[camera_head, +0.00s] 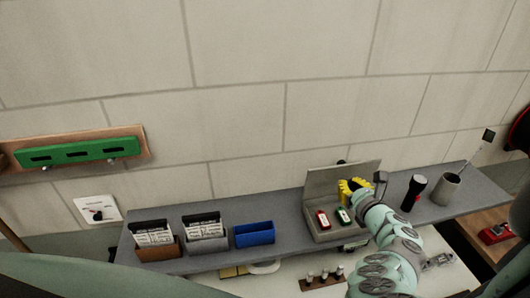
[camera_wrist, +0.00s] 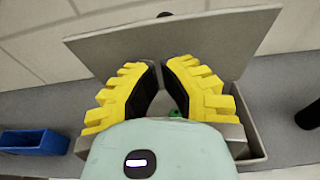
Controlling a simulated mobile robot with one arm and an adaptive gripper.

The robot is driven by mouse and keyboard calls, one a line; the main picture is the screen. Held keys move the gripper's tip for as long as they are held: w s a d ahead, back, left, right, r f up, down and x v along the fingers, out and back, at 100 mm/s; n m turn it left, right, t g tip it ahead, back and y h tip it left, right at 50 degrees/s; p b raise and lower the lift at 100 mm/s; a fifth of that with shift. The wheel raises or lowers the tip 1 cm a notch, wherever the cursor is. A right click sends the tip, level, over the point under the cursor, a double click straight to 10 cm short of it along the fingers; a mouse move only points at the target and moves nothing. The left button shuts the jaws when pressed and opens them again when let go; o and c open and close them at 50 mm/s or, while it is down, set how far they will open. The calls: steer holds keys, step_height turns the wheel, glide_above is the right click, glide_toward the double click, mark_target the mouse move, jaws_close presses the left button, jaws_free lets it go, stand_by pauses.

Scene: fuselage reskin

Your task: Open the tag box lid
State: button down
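The grey tag box (camera_head: 322,233) stands on the shelf, and its front wall is partly behind my arm. Its lid (camera_head: 324,182) is raised, leaning up at the back; it also shows across the top of the wrist view (camera_wrist: 215,40). A red tag (camera_head: 322,219) and a green tag (camera_head: 343,215) show in the box. My gripper (camera_head: 347,187), with yellow fingers, is over the box in front of the lid. In the wrist view its fingertips (camera_wrist: 160,66) come close together with a narrow gap, and nothing shows between them. Whether a fingertip touches the lid is unclear.
On the grey shelf (camera_head: 290,209), a blue bin (camera_head: 254,234) and two card holders stand left of the box. A flashlight (camera_head: 414,192) and a grey cup (camera_head: 446,190) stand to the right, near my wrist. The wall is close behind the lid.

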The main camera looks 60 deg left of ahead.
mark_target(342, 171)
steer(key=shift+w+a+r, duration=0.1)
steer(key=shift+w+a, duration=0.2)
steer(key=shift+a, duration=0.35)
steer(key=shift+w+a+r, duration=0.1)
steer(key=shift+w+a, duration=0.2)
steer(key=shift+a, duration=0.3)
steer(key=shift+f, duration=0.1)
steer(key=shift+w+a+r+b, duration=0.15)
steer(key=shift+w+a+b, duration=0.1)
steer(key=shift+a, duration=0.3)
steer(key=shift+w+a+r+b, duration=0.15)
steer(key=shift+a+b, duration=0.05)
steer(key=shift+a, duration=0.3)
steer(key=shift+d, duration=0.1)
